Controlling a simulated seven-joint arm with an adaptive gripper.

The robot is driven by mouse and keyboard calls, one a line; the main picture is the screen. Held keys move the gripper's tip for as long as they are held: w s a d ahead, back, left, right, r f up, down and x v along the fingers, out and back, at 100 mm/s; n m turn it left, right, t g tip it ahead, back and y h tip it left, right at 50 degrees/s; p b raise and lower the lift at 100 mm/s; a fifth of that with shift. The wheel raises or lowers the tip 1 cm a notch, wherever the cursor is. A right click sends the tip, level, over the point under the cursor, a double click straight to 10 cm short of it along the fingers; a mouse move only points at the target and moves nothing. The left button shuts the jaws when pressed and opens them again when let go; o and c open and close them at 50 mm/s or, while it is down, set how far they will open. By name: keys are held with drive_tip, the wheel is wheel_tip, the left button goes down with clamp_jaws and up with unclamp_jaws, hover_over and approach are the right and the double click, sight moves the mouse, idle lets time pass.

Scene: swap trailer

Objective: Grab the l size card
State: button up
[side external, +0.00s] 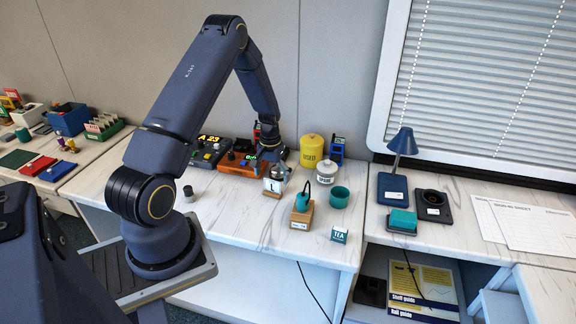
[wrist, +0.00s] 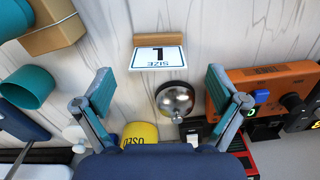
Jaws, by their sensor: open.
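The size L card (side external: 272,185) is a small white card with a dark border, propped in a wooden holder on the white worktop. In the wrist view the card (wrist: 158,58) reads upside down, with its wooden holder (wrist: 160,39) behind it. My gripper (side external: 270,153) hangs over the worktop near the card. A silver bell (wrist: 175,98) sits close to the card.
An orange device (side external: 243,164) stands left of the card. A wooden block (side external: 302,214) with a teal tool and a teal cup (side external: 339,197) stand to its right. A yellow canister (side external: 311,150) and a white jar (side external: 327,171) stand behind. The worktop in front is mostly clear.

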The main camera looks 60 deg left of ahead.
sight(273, 192)
wheel_tip(273, 192, down, 5)
drive_tip(key=shift+d+r, duration=0.1)
drive_tip(key=shift+d, duration=0.05)
drive_tip(key=c, duration=1.1)
